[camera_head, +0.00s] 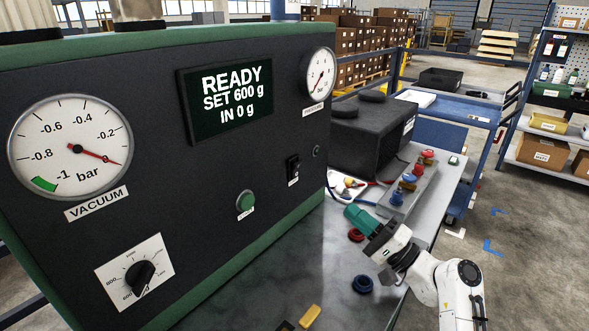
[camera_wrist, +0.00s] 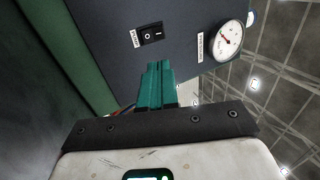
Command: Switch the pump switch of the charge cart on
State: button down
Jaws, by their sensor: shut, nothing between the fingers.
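The charge cart's dark front panel (camera_head: 225,150) has a green frame. A black rocker switch (camera_head: 293,168) sits on its right part, above a small white label too small to read; I take it for the pump switch. It also shows in the wrist view (camera_wrist: 151,34) with 0 and I marks; which side is pressed I cannot tell. My gripper (camera_head: 350,211) is to the right of and below the switch, apart from the panel in the head view. Its green fingers (camera_wrist: 158,70) are shut and empty, pointing toward the panel below the switch in the wrist view.
A green button (camera_head: 245,201), a dial knob (camera_head: 139,278) and a vacuum gauge (camera_head: 72,147) share the panel. The display (camera_head: 230,99) reads READY, SET 600 g, IN 0 g. A manifold (camera_head: 408,190) with red and blue knobs and a black pump-like box (camera_head: 372,135) stand right.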

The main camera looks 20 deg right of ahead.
aim_at(298, 166)
jog(key=shift+w+a, duration=0.1)
jog(key=p+x, duration=0.3)
jog(key=x, duration=1.1)
jog(key=shift+r, duration=0.1)
jog(key=shift+r+p, duration=0.4)
jog(key=shift+p, duration=0.55)
jog(key=shift+w+a+f, duration=0.1)
jog(key=shift+f, duration=0.1)
